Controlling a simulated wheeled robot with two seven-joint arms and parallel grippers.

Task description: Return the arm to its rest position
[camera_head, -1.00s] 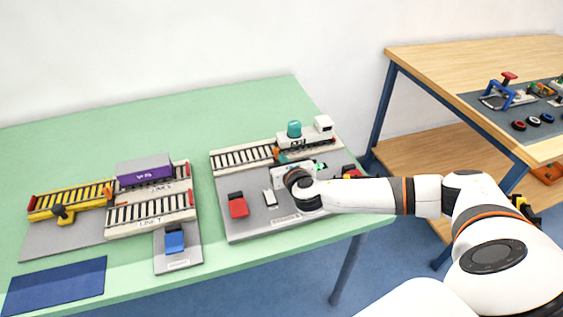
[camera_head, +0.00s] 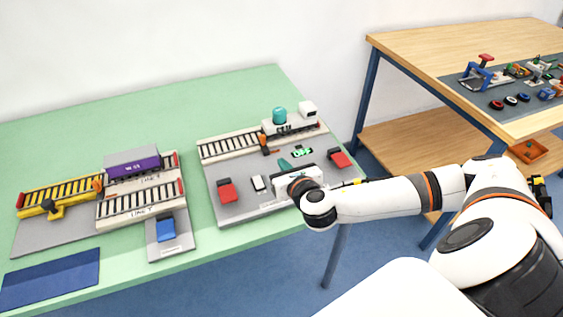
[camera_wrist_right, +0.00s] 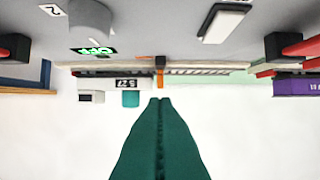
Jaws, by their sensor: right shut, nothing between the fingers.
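My right arm comes in from the lower right in the head view. Its gripper (camera_head: 285,163) is over the front part of the right grey board, with teal fingers pointing toward the track behind. The right wrist view shows the two teal fingers (camera_wrist_right: 160,102) pressed together with nothing between them. My left gripper is in neither view.
The right board (camera_head: 245,213) carries red blocks (camera_head: 227,190), a white rocker (camera_head: 258,184), a green display (camera_head: 302,152) and a track with a white wagon (camera_head: 290,123) bearing a teal load (camera_head: 279,115). A purple wagon (camera_head: 133,162) stands left. A wooden table (camera_head: 440,50) stands right.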

